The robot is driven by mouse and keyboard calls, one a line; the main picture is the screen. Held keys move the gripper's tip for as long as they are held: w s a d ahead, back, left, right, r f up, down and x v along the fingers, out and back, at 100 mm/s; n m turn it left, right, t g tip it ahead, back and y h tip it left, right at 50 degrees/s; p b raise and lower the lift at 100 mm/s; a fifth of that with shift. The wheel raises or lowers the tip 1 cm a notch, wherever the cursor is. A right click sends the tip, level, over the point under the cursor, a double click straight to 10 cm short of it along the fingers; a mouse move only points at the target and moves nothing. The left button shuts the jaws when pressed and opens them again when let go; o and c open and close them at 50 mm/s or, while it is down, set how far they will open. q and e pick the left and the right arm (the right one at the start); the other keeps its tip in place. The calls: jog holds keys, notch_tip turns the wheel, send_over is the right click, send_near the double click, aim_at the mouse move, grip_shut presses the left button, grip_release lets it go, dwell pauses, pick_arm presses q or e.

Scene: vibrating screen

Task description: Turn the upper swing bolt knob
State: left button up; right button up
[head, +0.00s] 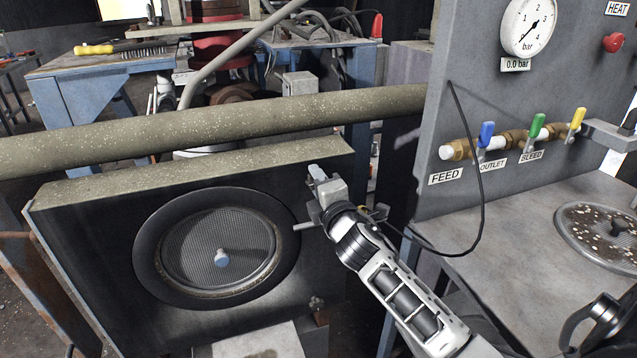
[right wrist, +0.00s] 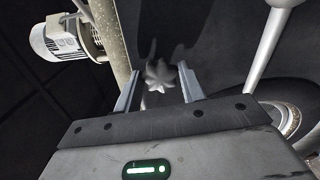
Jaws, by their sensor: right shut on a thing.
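A dark panel (head: 90,235) with a round mesh screen (head: 205,262) stands at the left in the head view. My right gripper (head: 310,215) is at the panel's upper right edge. In the right wrist view, the upper swing bolt knob (right wrist: 158,76), a grey star shape, sits between the two fingers (right wrist: 158,88) near their tips. The gripper is shut on it. In the head view the gripper hides this knob. A smaller brownish knob (head: 317,303) shows lower on the panel's right edge.
A thick speckled pipe (head: 220,118) runs across above the panel. A grey cabinet (head: 440,130) with a gauge (head: 529,25) and coloured valve handles (head: 487,133) stands to the right. A black cable (head: 478,190) hangs close to my right arm. A round sieve (head: 600,235) lies on the grey bench.

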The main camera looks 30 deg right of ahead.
jog(key=shift+m, duration=0.9)
jog(key=o, duration=0.9)
jog(key=shift+o, duration=0.2)
jog(key=b+v, duration=0.1)
jog(key=v, duration=1.5)
jog(key=shift+b, duration=0.3)
jog(key=shift+d, duration=0.1)
